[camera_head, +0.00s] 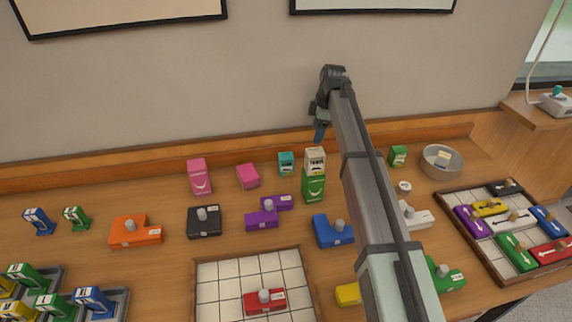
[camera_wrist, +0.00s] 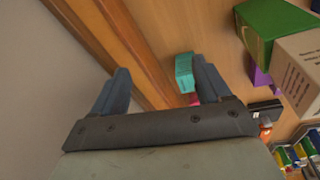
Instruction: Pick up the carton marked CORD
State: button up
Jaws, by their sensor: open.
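I cannot read the word CORD on any carton. A small teal carton (camera_head: 287,163) with a pale label stands near the back ledge. A white carton (camera_head: 315,160) with dark lettering, too small to read surely, adjoins a green carton (camera_head: 313,187). A small green carton (camera_head: 398,156) stands farther right. My gripper (camera_head: 319,131) is open and empty, raised near the wall above the cartons. In the wrist view, the teal carton (camera_wrist: 184,72) shows beyond my right finger of the open gripper (camera_wrist: 160,82). The white carton (camera_wrist: 300,72) and green carton (camera_wrist: 270,25) are at the right edge.
Two pink boxes (camera_head: 199,177) (camera_head: 248,176) stand left of the teal carton. Knobbed coloured blocks, such as a purple one (camera_head: 262,218), lie in front. A grey bowl (camera_head: 455,166), a gridded tray (camera_head: 197,290) and a block tray (camera_head: 449,218) occupy the counter. My arm hides part of it.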

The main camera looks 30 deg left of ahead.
jog(key=r+n+h, duration=0.1)
jog(key=n+h, duration=0.1)
send_over(285, 156)
jog(key=f, duration=0.8)
jog(key=shift+s+a, duration=0.15)
jog(key=shift+s, duration=0.1)
jog(key=shift+w+f, duration=0.15)
jog(key=shift+f, duration=1.25)
jog(key=shift+w+f, duration=0.15)
jog(key=shift+f, duration=1.2)
jog(key=shift+c, duration=0.2)
jog(key=c, duration=1.1)
